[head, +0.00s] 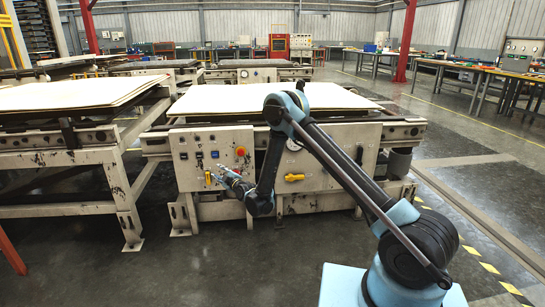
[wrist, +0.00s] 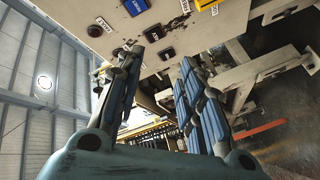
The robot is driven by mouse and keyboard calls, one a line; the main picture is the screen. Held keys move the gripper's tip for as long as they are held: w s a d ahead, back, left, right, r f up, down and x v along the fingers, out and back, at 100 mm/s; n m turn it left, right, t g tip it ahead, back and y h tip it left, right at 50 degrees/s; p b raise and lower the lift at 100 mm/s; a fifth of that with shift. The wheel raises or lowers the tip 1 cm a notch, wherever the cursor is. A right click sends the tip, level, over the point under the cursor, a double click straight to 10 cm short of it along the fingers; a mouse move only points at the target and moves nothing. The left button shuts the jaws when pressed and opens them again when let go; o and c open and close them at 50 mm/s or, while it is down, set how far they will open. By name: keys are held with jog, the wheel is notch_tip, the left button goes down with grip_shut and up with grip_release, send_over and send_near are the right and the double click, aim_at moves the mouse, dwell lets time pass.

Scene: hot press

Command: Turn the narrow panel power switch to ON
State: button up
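The narrow panel (head: 222,166) is the cream left front plate of the press. It carries several dark switches, among them a small black one (head: 183,156); I cannot read which is the power switch or how it is set. In the wrist view the panel is tilted, with a black rocker switch (wrist: 167,54), a blue switch (wrist: 134,7) and another black switch (wrist: 95,30). My gripper (wrist: 158,62) is open and empty, its fingers spread in front of the panel near the black rocker. In the head view my gripper (head: 221,174) is in front of the panel's lower middle.
An orange-red button (head: 240,151) and a yellow handle (head: 208,178) are on the same panel. Another yellow handle (head: 294,177) is on the wider panel to the right. A similar press table (head: 75,158) stands close on the left. The front floor is clear.

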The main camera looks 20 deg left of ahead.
jog(key=w+d+r+n+t+h, duration=0.1)
jog(key=w+d+r+n+h, duration=0.1)
jog(key=d, duration=0.6)
jog(key=w+d+r+n+t+h, duration=0.2)
jog(key=w+d+r+n+h, duration=0.1)
jog(key=w+d+h, duration=0.3)
jog(key=w+d+r+n+t+h, duration=0.1)
jog(key=w+d+h, duration=0.4)
jog(key=d, duration=0.5)
jog(key=shift+w+d+r+n, duration=0.25)
jog(key=shift+r+n, duration=0.5)
jog(key=shift+n, duration=0.55)
